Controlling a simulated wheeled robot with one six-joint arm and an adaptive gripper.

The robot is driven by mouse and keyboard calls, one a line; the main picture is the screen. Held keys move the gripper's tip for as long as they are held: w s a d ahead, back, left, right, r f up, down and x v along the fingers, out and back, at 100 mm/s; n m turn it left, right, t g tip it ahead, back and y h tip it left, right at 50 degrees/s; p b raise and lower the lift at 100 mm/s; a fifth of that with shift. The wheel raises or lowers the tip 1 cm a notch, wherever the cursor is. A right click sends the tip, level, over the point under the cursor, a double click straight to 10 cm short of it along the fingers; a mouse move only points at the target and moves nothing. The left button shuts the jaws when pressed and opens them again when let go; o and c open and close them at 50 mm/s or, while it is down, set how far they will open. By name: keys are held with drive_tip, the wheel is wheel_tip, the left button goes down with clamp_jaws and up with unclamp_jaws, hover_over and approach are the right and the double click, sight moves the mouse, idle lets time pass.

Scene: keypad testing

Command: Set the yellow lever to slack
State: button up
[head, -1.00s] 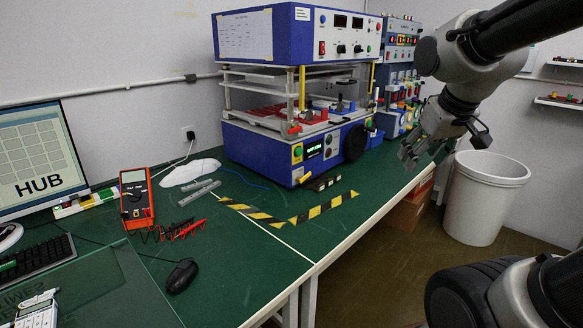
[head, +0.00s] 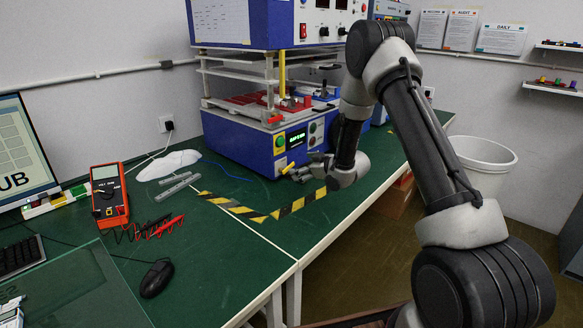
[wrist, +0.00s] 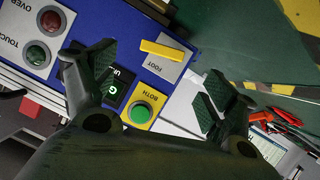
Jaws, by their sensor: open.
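A yellow lever (wrist: 162,50) shows in the wrist view as a short bar across a grey plate on the blue front panel. The word FOOT reads upside down on the plate (wrist: 156,69); I see no slack marking. In the head view the lever (head: 288,167) is small, low on the blue test machine (head: 245,140), just left of my gripper. My gripper (wrist: 157,72) is open and empty. In the wrist view its fingers stand on either side of the lever, apart from it. The gripper also shows in the head view (head: 303,170), in front of the panel.
A green button (wrist: 140,112) on a yellow plate and a lit display (wrist: 112,90) sit beside the lever. A red button (wrist: 36,54) is farther left. Striped tape (head: 300,203) marks the green bench. A red multimeter (head: 109,192) stands left, clear of my arm.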

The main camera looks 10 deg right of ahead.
sight(289, 167)
drive_tip(key=x, duration=0.8)
drive_tip(key=shift+s+a+f, duration=0.1)
drive_tip(key=shift+c, duration=0.2)
